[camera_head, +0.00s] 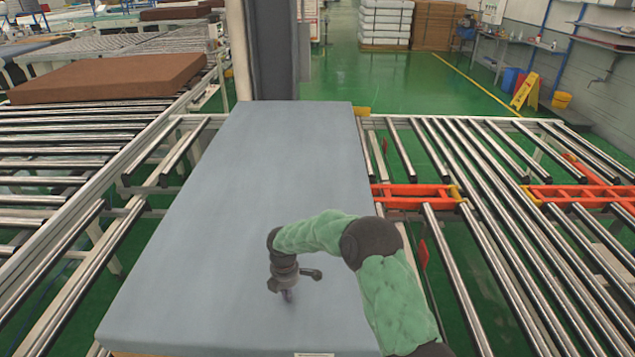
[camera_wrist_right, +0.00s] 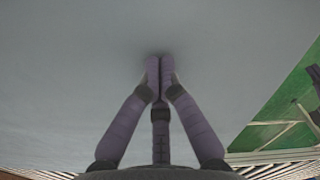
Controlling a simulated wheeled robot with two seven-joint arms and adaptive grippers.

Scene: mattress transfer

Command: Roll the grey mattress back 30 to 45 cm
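The grey mattress (camera_head: 250,180) lies flat and lengthwise on the rollers in the middle of the head view, its far end by a dark upright column. My right gripper (camera_head: 288,296) points down at the near half of the mattress top. In the right wrist view the grey surface fills most of the picture. There the fingers of my right gripper (camera_wrist_right: 160,75) are drawn together at their tips, with nothing seen between them. A faint shadow lies on the mattress at the tips; I cannot tell whether they touch it. My left gripper is not in view.
Roller conveyors (camera_head: 490,200) run along the right, with orange-red transfer frames (camera_head: 415,195) set among the rollers. A brown mattress (camera_head: 110,77) lies on the left conveyor. The dark column (camera_head: 275,50) stands at the grey mattress's far end. Green floor (camera_head: 400,75) is open beyond.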

